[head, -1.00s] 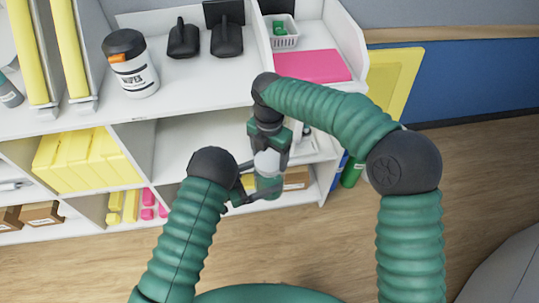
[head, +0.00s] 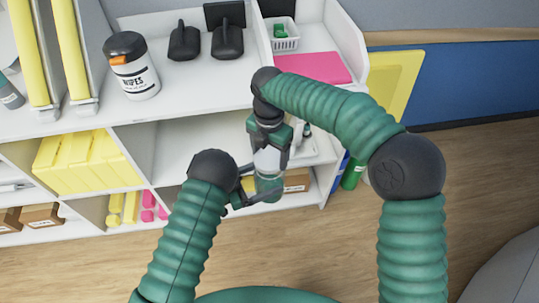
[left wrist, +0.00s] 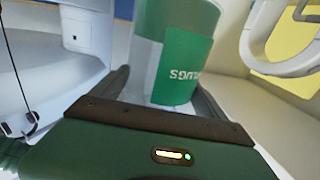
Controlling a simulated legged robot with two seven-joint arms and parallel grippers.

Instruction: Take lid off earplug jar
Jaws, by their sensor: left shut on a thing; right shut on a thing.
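The earplug jar (head: 268,186) is upright in the head view, with a green lower part and a pale, clear-looking upper part. In the left wrist view the jar (left wrist: 182,62) shows a green label with upside-down lettering between the fingers. My left gripper (head: 257,188) comes in from the left and is shut on the jar's body; its fingers also show in the left wrist view (left wrist: 160,100). My right gripper (head: 270,152) points down from above and is shut on the jar's top. The lid is mostly hidden by its fingers, and I cannot tell whether it is apart from the jar.
A white shelf unit (head: 185,95) stands behind the jar. A wipes canister (head: 135,75), two black scoop-like items, a small basket (head: 284,38) and a pink item (head: 313,68) are on top. Lower compartments hold yellow blocks (head: 85,160) and boxes. Floor is clear at right.

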